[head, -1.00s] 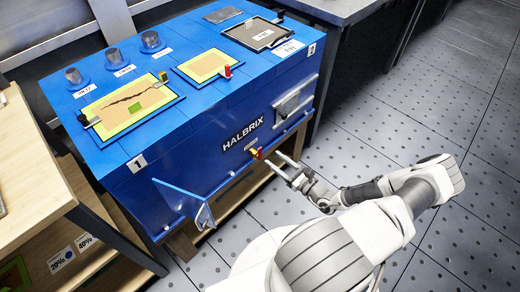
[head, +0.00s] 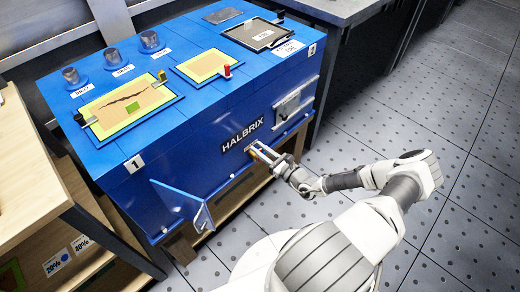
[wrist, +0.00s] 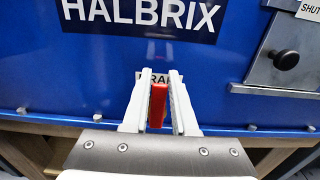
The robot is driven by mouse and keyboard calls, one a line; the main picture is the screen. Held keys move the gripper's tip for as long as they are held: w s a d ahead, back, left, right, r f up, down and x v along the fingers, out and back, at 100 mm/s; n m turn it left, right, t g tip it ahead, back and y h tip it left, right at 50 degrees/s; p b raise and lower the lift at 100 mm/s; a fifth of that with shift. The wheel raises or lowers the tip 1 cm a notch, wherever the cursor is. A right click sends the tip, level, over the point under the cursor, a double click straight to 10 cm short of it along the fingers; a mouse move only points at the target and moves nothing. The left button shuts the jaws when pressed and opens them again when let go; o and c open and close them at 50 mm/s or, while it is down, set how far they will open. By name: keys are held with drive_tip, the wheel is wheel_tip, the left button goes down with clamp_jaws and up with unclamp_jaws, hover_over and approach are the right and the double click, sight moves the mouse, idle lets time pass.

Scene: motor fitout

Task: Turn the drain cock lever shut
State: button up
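The drain cock's red lever (wrist: 158,104) hangs straight down in the wrist view, on the front of the blue HALBRIX housing (wrist: 60,90). A partly covered label is behind it. My gripper (wrist: 160,75) has one finger on each side of the lever. The fingers are apart, and a slim gap shows at least on the right; I cannot tell whether the left finger touches. In the head view my gripper (head: 255,147) is at the housing's front below the nameplate, and its fingers mostly hide the lever.
A latch plate with a dark knob (wrist: 286,60) is to the right of the lever. A hinged blue flap (head: 202,217) sticks out at the housing's lower left. A wooden bench (head: 25,160) stands at left. The floor at right is open.

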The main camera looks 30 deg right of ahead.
clamp_jaws()
drive_tip(key=shift+d, duration=0.15)
drive_tip(key=m, duration=0.1)
drive_tip(key=d+m, duration=0.1)
drive_tip(key=m, duration=0.1)
drive_tip(key=d+m, duration=0.1)
drive_tip(key=shift+w+f, duration=0.3)
drive_tip(key=shift+w, duration=0.1)
drive_tip(key=m, duration=0.1)
drive_tip(key=d+f+m+b, duration=0.1)
drive_tip(key=m, duration=0.1)
drive_tip(key=d+m+b, duration=0.1)
drive_tip(key=m, duration=0.1)
drive_tip(key=shift+w+f, duration=0.25)
drive_tip(key=shift+w, duration=0.05)
drive_tip(key=m+b, duration=0.1)
drive_tip(key=f+m, duration=0.1)
drive_tip(key=m, duration=0.1)
drive_tip(key=d+f+m+b, duration=0.1)
drive_tip(key=m, duration=0.1)
drive_tip(key=shift+w+d+f+b, duration=0.1)
drive_tip(key=shift+w+f+b, duration=0.1)
drive_tip(key=shift+w+b, duration=0.1)
drive_tip(key=shift+d+f+m+b, duration=0.1)
drive_tip(key=shift+f+m+b, duration=0.35)
drive_tip(key=shift+m, duration=0.55)
drive_tip(key=shift+d+f+m+b, duration=0.1)
drive_tip(key=shift+f+m+b, duration=0.3)
drive_tip(key=shift+m, duration=0.6)
drive_tip(key=shift+a, duration=0.1)
